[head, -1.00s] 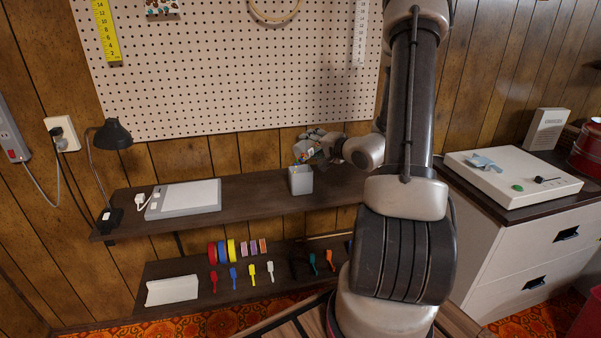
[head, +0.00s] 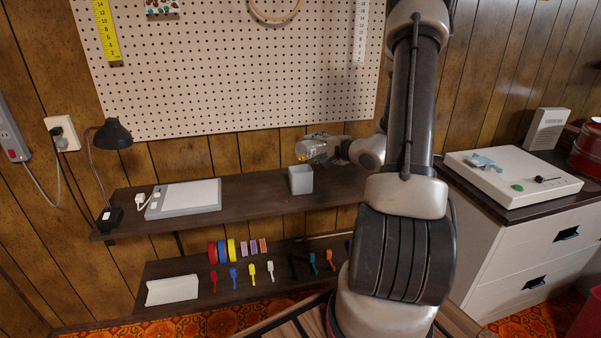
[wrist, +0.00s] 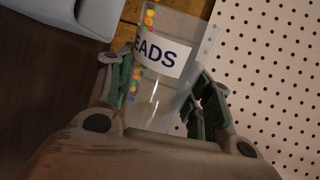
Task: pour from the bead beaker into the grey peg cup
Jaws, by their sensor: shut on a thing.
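The bead beaker (wrist: 165,105) is clear, with a white label reading "EADS" in the wrist view. My gripper (wrist: 158,88) is shut on it, its green-padded fingers on either side. In the head view the beaker (head: 309,150) lies nearly level, just above the grey peg cup. Coloured beads (wrist: 136,80) lie in a line along one side of the beaker, up towards its mouth.
The upper shelf (head: 250,195) also carries a grey flat pad (head: 184,198) and a black lamp (head: 112,135) at left. Small red specks (head: 286,201) lie on the shelf by the cup. A pegboard (head: 230,80) stands behind. The shelf between pad and cup is mostly clear.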

